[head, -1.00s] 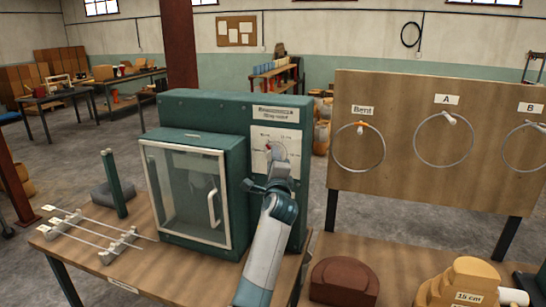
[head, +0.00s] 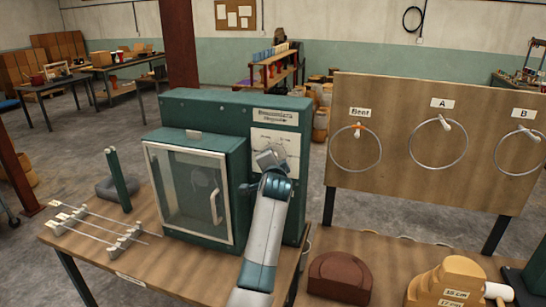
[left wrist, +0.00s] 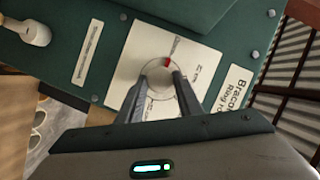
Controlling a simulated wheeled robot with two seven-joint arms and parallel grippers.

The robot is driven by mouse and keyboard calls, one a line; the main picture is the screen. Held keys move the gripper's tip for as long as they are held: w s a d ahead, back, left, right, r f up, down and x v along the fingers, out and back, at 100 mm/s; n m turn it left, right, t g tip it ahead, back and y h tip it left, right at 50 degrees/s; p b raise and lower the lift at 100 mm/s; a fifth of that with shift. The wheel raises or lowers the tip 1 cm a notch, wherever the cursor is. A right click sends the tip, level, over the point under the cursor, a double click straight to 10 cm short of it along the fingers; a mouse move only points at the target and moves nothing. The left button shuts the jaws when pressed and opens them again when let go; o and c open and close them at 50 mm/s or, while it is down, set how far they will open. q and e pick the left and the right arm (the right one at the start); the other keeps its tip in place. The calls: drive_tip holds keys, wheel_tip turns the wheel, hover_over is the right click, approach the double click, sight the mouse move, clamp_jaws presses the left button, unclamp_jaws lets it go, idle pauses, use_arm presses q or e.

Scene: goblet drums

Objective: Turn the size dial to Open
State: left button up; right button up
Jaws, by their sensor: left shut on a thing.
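The size dial (left wrist: 158,70) is a round pale knob with a red mark on its rim, set on a white label plate (left wrist: 190,98). My left gripper (left wrist: 161,78) is shut on it, with one finger on each side. In the left wrist view the red mark sits at the upper right of the knob; the printing around it is too small to read. In the head view the plate (head: 290,140) is on the green machine (head: 205,104), and my left gripper (head: 268,156) covers the dial. My right gripper is not in view.
The machine's glass-fronted box (head: 185,190) has a white handle. Left of it stand a green post (head: 118,180) and thin rods on grey supports. A board (head: 400,185) with hanging rings is at right. A brown block (head: 340,278) and tan forms (head: 447,282) stand in front.

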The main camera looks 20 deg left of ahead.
use_arm(q)
drive_tip(key=shift+f, duration=0.1)
idle(0.3)
drive_tip(key=o, duration=1)
